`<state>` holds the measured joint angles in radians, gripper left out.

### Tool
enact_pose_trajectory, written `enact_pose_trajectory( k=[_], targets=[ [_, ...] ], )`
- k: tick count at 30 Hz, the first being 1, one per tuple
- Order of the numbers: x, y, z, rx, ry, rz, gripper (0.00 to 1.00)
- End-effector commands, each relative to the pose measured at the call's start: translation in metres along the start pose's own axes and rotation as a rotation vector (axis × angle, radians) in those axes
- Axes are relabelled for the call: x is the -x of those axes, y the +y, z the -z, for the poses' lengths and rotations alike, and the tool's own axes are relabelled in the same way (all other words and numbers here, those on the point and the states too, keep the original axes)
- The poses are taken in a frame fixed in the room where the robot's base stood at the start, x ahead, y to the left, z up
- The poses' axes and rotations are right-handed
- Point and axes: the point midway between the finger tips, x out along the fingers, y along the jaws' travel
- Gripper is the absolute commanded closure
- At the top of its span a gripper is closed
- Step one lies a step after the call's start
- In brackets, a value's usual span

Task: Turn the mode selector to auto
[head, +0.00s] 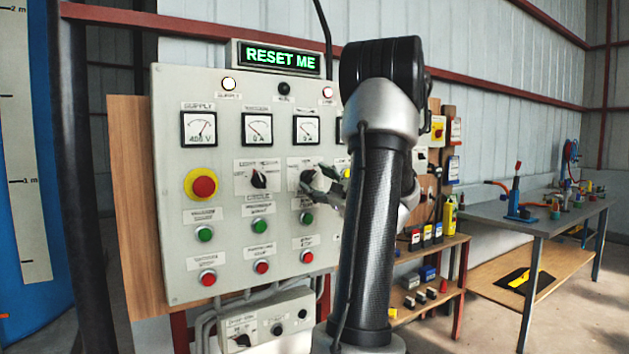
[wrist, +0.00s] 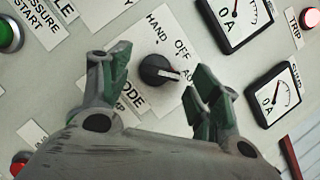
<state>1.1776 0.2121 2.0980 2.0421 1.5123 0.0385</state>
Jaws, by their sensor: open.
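The mode selector (wrist: 157,70) is a round black knob with a white pointer line on a white plate, with HAND, OFF and a partly covered AUTO label around it. Its pointer points right and slightly down in the wrist view, towards the AUTO label. My gripper (wrist: 160,66) is open, with one green-padded finger on each side of the knob and visible gaps between. In the head view my gripper (head: 327,184) is at the panel, beside the dark selector knob (head: 306,176), and partly hides its plate.
The grey control panel (head: 172,120) carries gauges, another selector (head: 259,180), several push buttons and a red emergency stop (head: 203,187). A display (head: 280,58) reads RESET ME. Shelves and a workbench (head: 500,215) stand to the right.

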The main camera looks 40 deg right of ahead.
Motion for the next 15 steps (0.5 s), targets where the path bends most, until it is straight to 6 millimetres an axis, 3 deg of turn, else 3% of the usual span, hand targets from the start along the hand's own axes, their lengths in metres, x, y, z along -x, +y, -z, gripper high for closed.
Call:
enact_pose_trajectory(
  k=[9, 15],
  targets=[
    [0.07, -0.001, 0.001, 0.0, 0.003, 0.004, 0.38],
    [0.099, -0.001, 0.001, -0.001, 0.002, 0.003, 0.38]
  ],
)
